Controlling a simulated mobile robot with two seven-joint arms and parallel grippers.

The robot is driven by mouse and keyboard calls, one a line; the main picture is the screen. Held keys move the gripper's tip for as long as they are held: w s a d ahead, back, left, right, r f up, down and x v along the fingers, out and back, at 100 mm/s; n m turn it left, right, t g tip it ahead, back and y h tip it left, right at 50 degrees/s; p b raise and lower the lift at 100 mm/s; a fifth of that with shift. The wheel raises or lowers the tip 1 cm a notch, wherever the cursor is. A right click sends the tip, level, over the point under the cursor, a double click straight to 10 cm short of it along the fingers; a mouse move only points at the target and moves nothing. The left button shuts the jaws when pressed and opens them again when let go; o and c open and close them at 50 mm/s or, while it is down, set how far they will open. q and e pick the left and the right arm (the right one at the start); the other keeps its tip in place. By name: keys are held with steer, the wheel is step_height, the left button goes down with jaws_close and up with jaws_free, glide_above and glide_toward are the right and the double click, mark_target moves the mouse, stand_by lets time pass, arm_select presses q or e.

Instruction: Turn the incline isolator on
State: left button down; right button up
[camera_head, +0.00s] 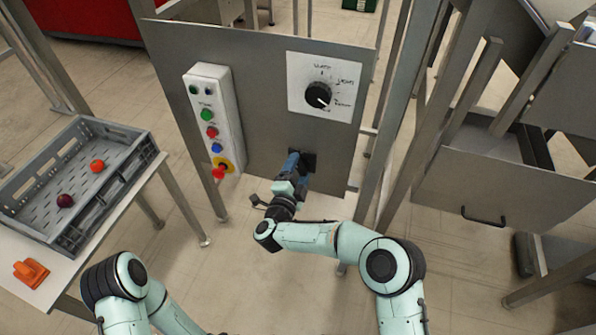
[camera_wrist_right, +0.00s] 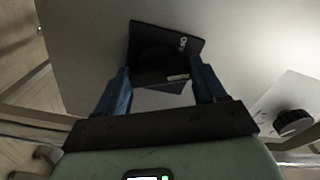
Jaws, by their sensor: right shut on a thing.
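The incline isolator is a small black square unit (camera_head: 309,162) on the lower part of the grey panel. It shows larger in the right wrist view (camera_wrist_right: 190,45), tilted in that picture, with small white lettering. My right gripper (camera_head: 295,160) is at the isolator, its blue fingers on either side of the dark middle part. In the right wrist view my right gripper (camera_wrist_right: 162,75) is shut on the isolator. The handle's exact position is hidden in shadow between the fingers. My left arm shows at the lower left, but its gripper is out of view.
A black rotary dial (camera_head: 317,95) on a white plate sits above the isolator. A button box (camera_head: 214,115) with coloured buttons is to its left. A grey crate (camera_head: 75,185) with two round fruits and an orange object (camera_head: 31,272) stand on the left table.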

arm_select(q)
steer(key=s+f, duration=0.1)
steer(key=s+f+g+b, duration=0.1)
steer(key=shift+s+a, duration=0.15)
steer(key=shift+s, duration=0.25)
arm_select(e)
steer(key=m, duration=0.4)
steer(key=shift+m, duration=0.3)
arm_select(q)
steer(key=shift+s, duration=0.1)
arm_select(e)
steer(key=shift+a, duration=0.1)
steer(key=o, duration=1)
steer(key=shift+o, duration=0.2)
arm_select(q)
steer(key=w+r+t+p, duration=0.2)
steer(key=w+r, duration=0.2)
steer(key=w, duration=0.2)
steer(key=shift+d+r+p, duration=0.3)
steer(key=shift+d+p, duration=0.05)
steer(key=shift+d, duration=0.05)
arm_select(e)
steer(key=v, duration=1.3)
steer(key=shift+s, duration=0.2)
